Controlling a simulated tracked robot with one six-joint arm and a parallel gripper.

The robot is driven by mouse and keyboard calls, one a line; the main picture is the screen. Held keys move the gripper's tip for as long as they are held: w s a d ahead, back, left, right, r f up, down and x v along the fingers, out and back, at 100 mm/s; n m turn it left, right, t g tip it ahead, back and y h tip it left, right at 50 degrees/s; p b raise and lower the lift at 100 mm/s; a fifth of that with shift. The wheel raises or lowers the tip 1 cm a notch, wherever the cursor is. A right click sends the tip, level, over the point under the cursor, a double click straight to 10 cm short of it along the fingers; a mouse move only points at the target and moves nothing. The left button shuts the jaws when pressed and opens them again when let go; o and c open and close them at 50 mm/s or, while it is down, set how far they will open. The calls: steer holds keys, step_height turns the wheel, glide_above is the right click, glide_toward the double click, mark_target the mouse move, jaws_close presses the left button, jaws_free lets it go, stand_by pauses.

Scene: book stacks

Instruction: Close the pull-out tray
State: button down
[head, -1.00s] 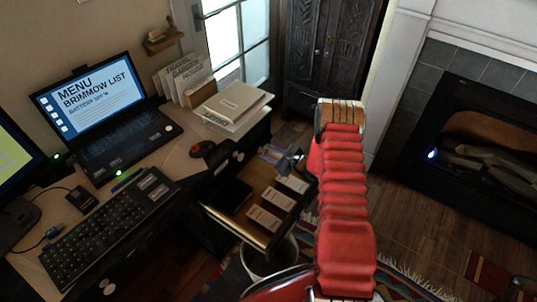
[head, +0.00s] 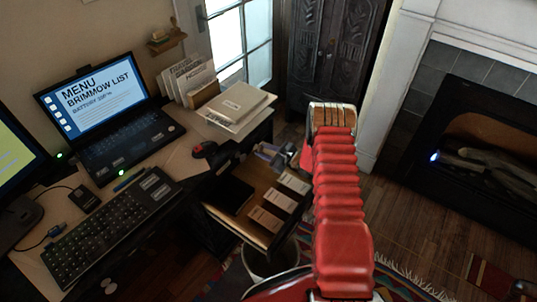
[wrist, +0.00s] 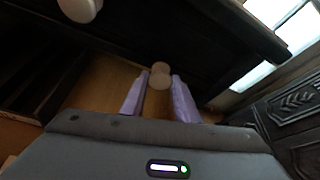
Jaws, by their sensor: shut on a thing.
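The pull-out tray (head: 233,232) stands out from the dark desk front in the head view, with its wooden floor and dark rim showing. It holds several pale labelled cards and a dark flat item. My gripper (head: 276,156) is at the tray's far corner, close to the desk, partly hidden by my red arm. In the wrist view, my gripper's purple fingers (wrist: 158,98) are shut on a pale round knob (wrist: 160,72). What the knob is fixed to is not clear. Wood shows around the fingers.
The desk (head: 182,162) carries a laptop (head: 110,110), a keyboard (head: 105,232) and stacked books (head: 238,106). A bin (head: 268,262) stands below the tray. A fireplace (head: 490,150) is at right. Bare floor (head: 405,215) lies between.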

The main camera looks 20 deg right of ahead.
steer(key=shift+w+a, duration=0.15)
steer(key=c, duration=1.4)
jaws_free()
steer(key=shift+o, duration=0.2)
steer(key=v, duration=1.4)
